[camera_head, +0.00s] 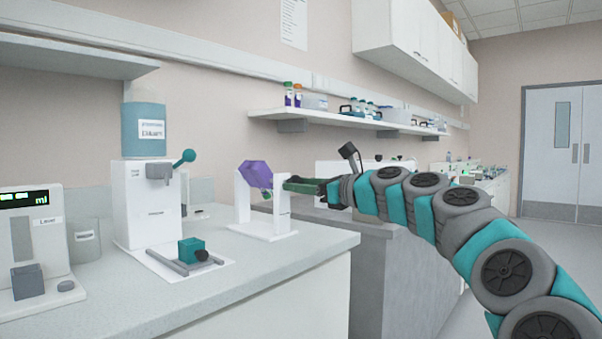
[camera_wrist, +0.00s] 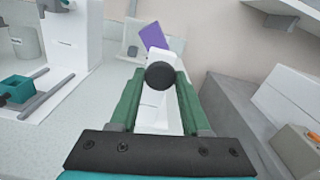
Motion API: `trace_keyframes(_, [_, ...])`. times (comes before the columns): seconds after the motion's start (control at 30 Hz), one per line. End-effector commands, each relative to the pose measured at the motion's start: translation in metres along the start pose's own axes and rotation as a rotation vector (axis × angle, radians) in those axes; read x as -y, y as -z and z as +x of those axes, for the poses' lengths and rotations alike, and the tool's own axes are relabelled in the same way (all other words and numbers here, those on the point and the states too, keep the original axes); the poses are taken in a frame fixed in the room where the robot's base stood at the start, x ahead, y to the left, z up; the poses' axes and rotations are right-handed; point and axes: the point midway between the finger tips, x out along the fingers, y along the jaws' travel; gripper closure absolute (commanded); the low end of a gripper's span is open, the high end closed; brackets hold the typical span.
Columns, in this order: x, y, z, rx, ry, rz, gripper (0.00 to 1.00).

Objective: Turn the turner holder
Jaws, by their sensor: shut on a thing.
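The turner holder (camera_head: 243,200) is a white stand with two uprights on a flat base, on the counter near its right end. A purple block (camera_head: 257,174) sits tilted between the uprights; its top also shows in the wrist view (camera_wrist: 153,36). My gripper (camera_head: 287,186) reaches in from the right at the near upright. In the wrist view its green fingers (camera_wrist: 160,78) are shut on a dark round knob (camera_wrist: 161,75) in front of the white stand. The knob hides part of the stand. The head view shows the fingertips only small.
Left on the counter (camera_head: 300,246) stand a white dispenser with a blue tank (camera_head: 145,130), a teal block on a rail (camera_head: 191,250) and a scale-like device (camera_head: 32,245). A wall shelf (camera_head: 340,121) hangs behind.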

Motion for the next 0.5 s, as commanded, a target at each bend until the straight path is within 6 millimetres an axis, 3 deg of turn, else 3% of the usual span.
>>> trace_keyframes(0.1, [0.001,-0.0071,-0.0007,0.0,0.0,-0.07,1.0])
trace_keyframes(0.5, [0.0001,0.0007,-0.0002,0.001,-0.001,-0.428,1.0])
